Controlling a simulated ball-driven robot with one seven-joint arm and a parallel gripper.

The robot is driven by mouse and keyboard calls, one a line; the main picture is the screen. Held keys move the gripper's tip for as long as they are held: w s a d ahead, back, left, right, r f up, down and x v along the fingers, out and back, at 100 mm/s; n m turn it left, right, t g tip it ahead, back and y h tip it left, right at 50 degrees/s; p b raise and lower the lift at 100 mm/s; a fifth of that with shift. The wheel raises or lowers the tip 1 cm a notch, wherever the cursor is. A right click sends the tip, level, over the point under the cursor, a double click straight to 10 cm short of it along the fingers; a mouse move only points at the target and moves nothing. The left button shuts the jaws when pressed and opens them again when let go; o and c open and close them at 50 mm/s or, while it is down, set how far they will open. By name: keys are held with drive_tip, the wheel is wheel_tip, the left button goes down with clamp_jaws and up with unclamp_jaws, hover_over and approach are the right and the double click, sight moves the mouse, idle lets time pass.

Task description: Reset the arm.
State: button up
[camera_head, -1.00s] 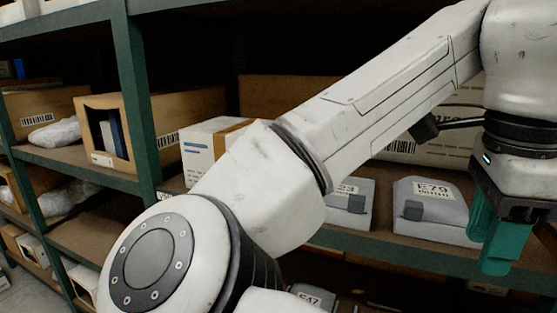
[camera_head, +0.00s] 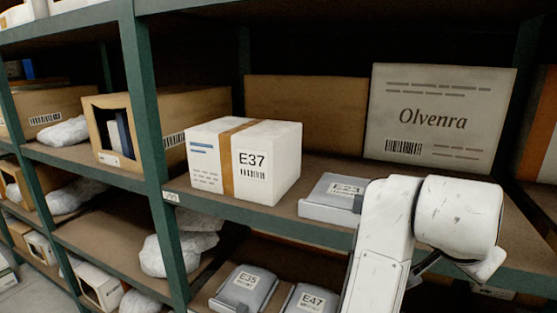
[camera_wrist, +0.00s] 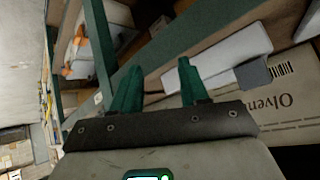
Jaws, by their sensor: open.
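My arm (camera_head: 385,235) rises at the lower right of the head view, in front of the shelf. My gripper is out of sight in that view. In the wrist view my gripper (camera_wrist: 158,80) shows two green fingers spread apart with nothing held between them. Beyond the fingers lies a pale case (camera_wrist: 222,58) with a dark grey latch; I cannot tell how far off it is.
A white box marked E37 (camera_head: 268,165), a grey case marked E23 (camera_head: 325,203) and an Olvenra carton (camera_head: 440,110) stand on the shelf. Cases marked E35 (camera_head: 243,290) and E47 (camera_head: 308,299) lie below. A green post (camera_head: 148,120) stands to the left.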

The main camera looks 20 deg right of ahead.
drive_tip(key=s+a+f+n+t+y, duration=0.15)
drive_tip(key=f+n, duration=0.35)
drive_tip(key=f, duration=0.5)
drive_tip(key=s+a+f+n+g+y, duration=0.1)
drive_tip(key=a+f+n, duration=0.1)
drive_tip(key=f+n, duration=0.6)
drive_tip(key=s+a+f+n+g+y, duration=0.1)
drive_tip(key=s+a+f+y, duration=0.1)
drive_tip(key=s+a+f, duration=0.3)
drive_tip(key=s+a+f+n+g+y, duration=0.1)
drive_tip(key=s+a+f+n+y, duration=0.1)
drive_tip(key=s+a+f, duration=0.4)
drive_tip(key=s+f+y, duration=0.1)
drive_tip(key=s+f, duration=0.2)
drive_tip(key=f, duration=0.3)
drive_tip(key=shift+f, duration=0.2)
